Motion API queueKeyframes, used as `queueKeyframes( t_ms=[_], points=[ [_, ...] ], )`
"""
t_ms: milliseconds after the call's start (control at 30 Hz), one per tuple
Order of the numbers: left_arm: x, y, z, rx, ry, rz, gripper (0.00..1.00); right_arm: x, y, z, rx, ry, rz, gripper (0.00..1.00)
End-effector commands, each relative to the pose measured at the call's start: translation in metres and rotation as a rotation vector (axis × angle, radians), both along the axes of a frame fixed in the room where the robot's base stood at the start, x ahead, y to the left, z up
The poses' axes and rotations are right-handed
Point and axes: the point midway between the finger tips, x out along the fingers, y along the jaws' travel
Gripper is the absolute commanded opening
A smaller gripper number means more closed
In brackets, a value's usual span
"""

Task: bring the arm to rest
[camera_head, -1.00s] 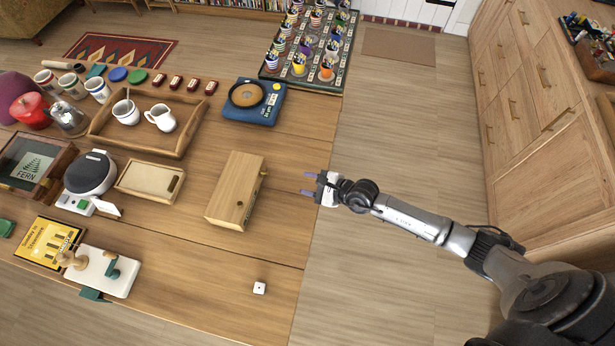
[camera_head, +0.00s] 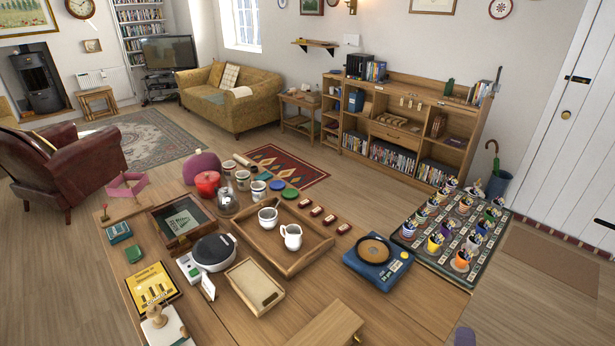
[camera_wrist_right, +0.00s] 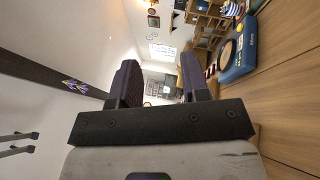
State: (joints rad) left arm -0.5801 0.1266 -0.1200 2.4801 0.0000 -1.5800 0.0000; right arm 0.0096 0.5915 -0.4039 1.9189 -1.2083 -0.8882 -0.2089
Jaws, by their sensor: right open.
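My right gripper shows only as a purplish fingertip (camera_head: 465,337) at the bottom edge of the head view, just right of the table (camera_head: 405,310). In the right wrist view my right gripper (camera_wrist_right: 160,82) has its two dark fingers apart with nothing between them. The rest of the right arm is out of the head view. My left gripper is not seen.
A wooden box (camera_head: 330,328) stands near the table's front edge. A blue device with a round top (camera_head: 378,258) and a tray (camera_head: 270,240) with white mugs are behind it. A rack of colourful cups (camera_head: 405,240) stands at the right.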

Motion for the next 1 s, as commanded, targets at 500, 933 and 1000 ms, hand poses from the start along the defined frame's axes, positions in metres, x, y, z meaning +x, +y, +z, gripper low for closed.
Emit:
queueKeyframes(
  t_ms=[500, 933, 1000],
  points=[
    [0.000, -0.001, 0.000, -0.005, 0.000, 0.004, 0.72, -0.132, 0.063, -0.071, 1.333, 0.490, -0.421, 0.42],
    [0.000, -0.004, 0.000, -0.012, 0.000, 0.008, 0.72, -0.254, 0.120, -0.109, 1.679, 0.718, -0.569, 0.42],
    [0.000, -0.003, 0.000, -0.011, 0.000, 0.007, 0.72, -0.273, 0.125, -0.119, 1.689, 0.753, -0.613, 0.42]
  ],
)
